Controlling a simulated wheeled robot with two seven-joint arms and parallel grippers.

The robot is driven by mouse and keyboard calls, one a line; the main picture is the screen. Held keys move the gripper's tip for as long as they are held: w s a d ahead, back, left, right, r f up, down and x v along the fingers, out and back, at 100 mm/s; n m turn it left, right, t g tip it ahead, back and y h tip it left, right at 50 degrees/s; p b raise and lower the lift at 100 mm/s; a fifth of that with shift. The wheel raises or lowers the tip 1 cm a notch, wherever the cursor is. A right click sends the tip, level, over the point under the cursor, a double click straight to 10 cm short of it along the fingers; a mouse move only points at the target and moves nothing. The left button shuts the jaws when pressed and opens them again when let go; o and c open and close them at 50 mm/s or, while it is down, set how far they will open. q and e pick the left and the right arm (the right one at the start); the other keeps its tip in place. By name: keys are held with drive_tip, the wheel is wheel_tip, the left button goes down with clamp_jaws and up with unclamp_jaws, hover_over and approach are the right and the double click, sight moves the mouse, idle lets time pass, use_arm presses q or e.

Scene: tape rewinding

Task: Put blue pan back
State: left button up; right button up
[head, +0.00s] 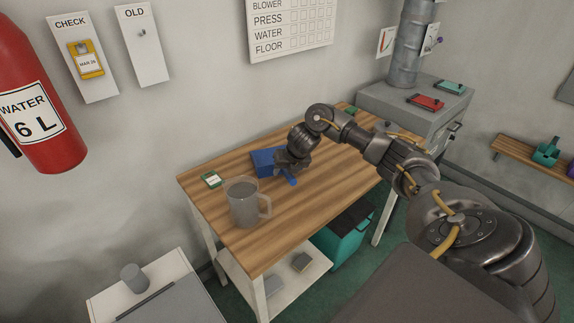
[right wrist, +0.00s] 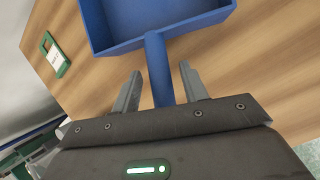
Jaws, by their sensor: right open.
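The blue pan (head: 265,160) lies on the wooden table (head: 290,213), partly hidden by my right gripper (head: 292,168) in the head view. In the right wrist view the pan (right wrist: 152,22) shows its open tray at the top, with its blue handle (right wrist: 157,70) running down toward me. My right gripper (right wrist: 160,88) is open, with one finger on each side of the handle and a visible gap to each finger. My left gripper is not in view.
A teal bin (head: 343,240) stands below. A grey cabinet (head: 425,108) is at the back right. The table's front right is clear.

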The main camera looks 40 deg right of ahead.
drive_tip(key=p+v, duration=0.2)
drive_tip(key=v, duration=0.9)
drive_tip(key=shift+s+d, duration=0.1)
